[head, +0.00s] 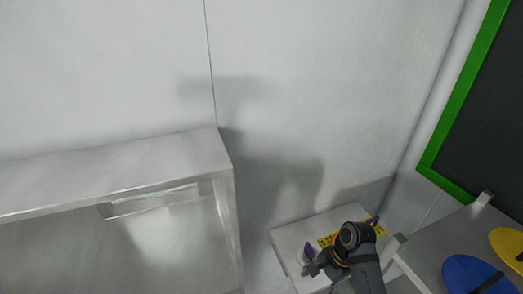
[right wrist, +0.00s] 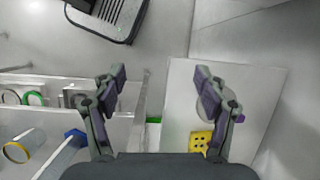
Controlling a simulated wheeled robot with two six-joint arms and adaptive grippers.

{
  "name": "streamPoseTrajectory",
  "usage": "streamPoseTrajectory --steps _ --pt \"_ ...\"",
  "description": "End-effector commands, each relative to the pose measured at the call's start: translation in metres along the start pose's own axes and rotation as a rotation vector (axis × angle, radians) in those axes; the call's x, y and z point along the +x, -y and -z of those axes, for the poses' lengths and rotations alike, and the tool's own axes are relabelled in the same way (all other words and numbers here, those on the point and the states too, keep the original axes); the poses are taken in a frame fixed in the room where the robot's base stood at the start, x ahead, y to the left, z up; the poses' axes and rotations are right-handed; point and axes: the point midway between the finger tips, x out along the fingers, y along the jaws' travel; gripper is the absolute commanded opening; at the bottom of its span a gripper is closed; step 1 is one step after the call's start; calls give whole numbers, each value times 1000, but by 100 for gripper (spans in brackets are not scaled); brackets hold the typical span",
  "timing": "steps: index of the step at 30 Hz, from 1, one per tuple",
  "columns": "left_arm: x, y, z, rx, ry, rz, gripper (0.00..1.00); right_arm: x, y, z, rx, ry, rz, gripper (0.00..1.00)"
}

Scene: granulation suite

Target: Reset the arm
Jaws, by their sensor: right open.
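My right arm comes in at the bottom right of the head view. Its gripper (head: 312,262) is over or beside a white box-like surface (head: 288,238); the exact height above it is unclear. In the right wrist view my right gripper (right wrist: 160,80) has its two purple-grey fingers spread wide, with nothing between them. The right finger overlaps the white panel (right wrist: 262,88) in that picture. My left gripper is in neither view.
A yellow perforated piece (right wrist: 200,143) is on the white panel. Left are a pale bin or shelf with a green ring (right wrist: 36,98) and a blue piece (right wrist: 74,136). A dark device (right wrist: 106,14) is beyond. The head view shows a metal table (head: 110,170) and a green-framed board (head: 462,95).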

Motion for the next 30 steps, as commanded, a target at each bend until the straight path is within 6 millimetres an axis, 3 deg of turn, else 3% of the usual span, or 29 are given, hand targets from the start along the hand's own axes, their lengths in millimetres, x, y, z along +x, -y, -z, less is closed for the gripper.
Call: streamPoseTrajectory --steps 7,11,14,22,26,30 --pt "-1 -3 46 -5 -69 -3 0 6 -29 13 -257 -130 34 73" --pt "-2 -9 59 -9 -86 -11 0 4 -46 19 -416 -213 37 73" --pt "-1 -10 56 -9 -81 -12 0 1 -59 22 -543 -277 29 73" --pt "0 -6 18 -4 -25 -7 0 -17 -91 28 -896 -455 -34 73" --pt "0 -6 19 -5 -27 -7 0 -30 -105 29 -1065 -538 -85 73" --pt "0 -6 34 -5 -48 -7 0 -47 -119 27 -1249 -624 -156 73"
